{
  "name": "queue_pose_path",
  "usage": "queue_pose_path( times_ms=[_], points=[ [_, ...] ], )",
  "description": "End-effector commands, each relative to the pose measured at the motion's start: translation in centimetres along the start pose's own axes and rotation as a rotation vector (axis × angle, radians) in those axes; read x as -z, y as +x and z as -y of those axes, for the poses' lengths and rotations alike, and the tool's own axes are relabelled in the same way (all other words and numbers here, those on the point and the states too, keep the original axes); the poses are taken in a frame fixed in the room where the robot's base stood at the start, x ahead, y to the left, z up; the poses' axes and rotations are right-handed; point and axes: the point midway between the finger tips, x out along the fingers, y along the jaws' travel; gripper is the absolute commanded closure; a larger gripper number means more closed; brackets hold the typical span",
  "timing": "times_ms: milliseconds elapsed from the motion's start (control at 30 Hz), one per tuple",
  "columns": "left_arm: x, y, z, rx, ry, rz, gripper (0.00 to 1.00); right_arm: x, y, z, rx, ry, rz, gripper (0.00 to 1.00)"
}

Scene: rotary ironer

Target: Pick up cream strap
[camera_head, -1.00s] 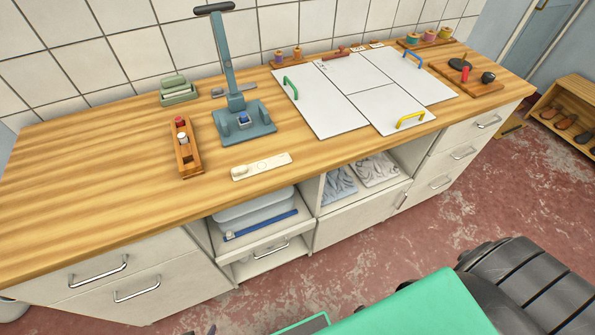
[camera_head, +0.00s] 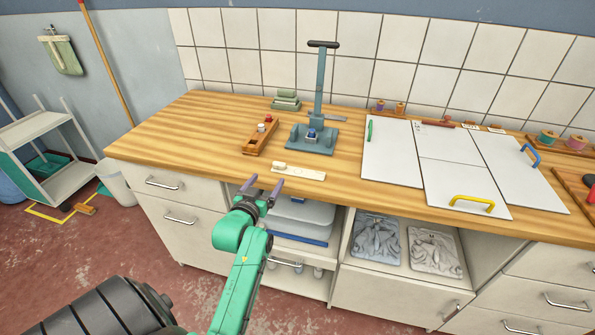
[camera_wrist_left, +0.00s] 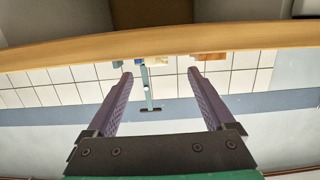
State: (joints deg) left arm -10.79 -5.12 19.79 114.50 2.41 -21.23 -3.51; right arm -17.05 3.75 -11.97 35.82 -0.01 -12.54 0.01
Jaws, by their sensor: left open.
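The cream strap (camera_head: 303,173) lies flat near the front edge of the wooden worktop, with a small pale round part towards its left end. My left gripper (camera_head: 263,184) is in front of the worktop edge, just left of and nearer than the strap. Its two purple fingers are spread and empty. In the left wrist view my gripper (camera_wrist_left: 160,73) also shows open with nothing between the fingers. I cannot make out the strap in that view. My right gripper is not in view.
Behind the strap stands a blue-grey press (camera_head: 313,139) with a tall lever. A wooden tray (camera_head: 256,142) lies to the strap's left, and white boards (camera_head: 391,150) with coloured handles lie to its right. The worktop's left end is bare.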

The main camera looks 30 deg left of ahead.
Motion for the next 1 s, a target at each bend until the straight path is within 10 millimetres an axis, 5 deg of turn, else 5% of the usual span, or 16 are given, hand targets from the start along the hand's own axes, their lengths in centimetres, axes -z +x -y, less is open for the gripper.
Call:
queue_pose_path(
  times_ms=[400,667,733,900,1000],
  points=[
    [0.2,6.8,-0.1,-0.001,0.0,-0.001,0.12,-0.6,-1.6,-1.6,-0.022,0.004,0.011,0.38],
    [0.0,7.6,-0.1,-0.001,0.0,0.001,0.12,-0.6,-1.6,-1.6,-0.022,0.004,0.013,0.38],
    [0.0,7.6,-0.1,-0.001,0.0,0.001,0.28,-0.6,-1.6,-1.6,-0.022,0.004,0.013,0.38],
    [0.0,7.6,-0.1,-0.001,0.0,0.001,0.93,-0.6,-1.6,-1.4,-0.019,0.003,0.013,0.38],
    [0.0,7.6,-0.1,-0.001,0.0,0.001,1.0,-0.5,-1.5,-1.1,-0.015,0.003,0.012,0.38]
  ],
)
